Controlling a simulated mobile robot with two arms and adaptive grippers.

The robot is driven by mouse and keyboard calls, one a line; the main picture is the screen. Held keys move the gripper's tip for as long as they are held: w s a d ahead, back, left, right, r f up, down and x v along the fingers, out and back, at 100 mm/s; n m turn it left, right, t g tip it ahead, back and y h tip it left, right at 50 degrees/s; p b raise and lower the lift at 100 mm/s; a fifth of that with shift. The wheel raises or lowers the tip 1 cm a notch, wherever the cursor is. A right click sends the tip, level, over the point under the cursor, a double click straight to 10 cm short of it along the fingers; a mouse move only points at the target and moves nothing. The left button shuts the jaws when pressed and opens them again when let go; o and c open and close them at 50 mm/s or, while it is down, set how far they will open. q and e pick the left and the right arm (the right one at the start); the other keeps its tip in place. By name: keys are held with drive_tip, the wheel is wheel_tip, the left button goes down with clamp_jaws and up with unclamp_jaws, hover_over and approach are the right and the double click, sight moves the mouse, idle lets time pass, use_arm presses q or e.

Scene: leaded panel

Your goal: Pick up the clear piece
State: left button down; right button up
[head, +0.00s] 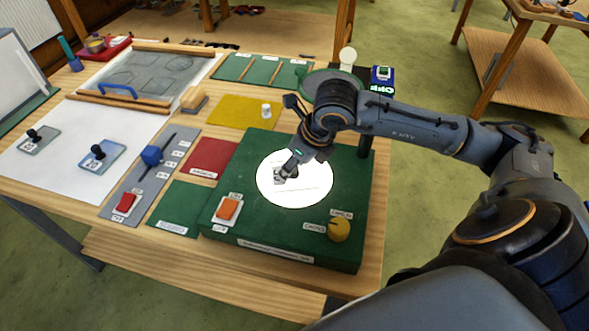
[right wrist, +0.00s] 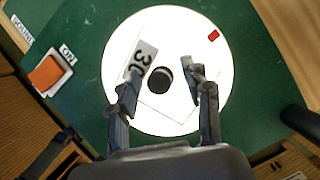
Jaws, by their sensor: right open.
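The clear piece (right wrist: 165,108) is a see-through square plate with a black knob (right wrist: 160,80) and a white label reading 30. It lies on the lit white disc (head: 310,190) of the green box; in the head view my gripper mostly covers it. My right gripper (right wrist: 167,74) is open, with one finger on each side of the knob. The left finger overlaps the label, and a gap shows between the knob and the right finger. In the head view this gripper (head: 287,172) is low over the disc. My left gripper is in neither view.
The green box carries an orange switch (head: 228,208) and a yellow dial (head: 339,230). Two other knobbed plates, one greyish (head: 40,146) and one bluish (head: 112,168), lie on the white sheet at left. A small red mark (right wrist: 213,35) is on the disc. A dark post stands behind.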

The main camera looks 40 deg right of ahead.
clamp_jaws()
drive_tip(key=shift+r, duration=0.15)
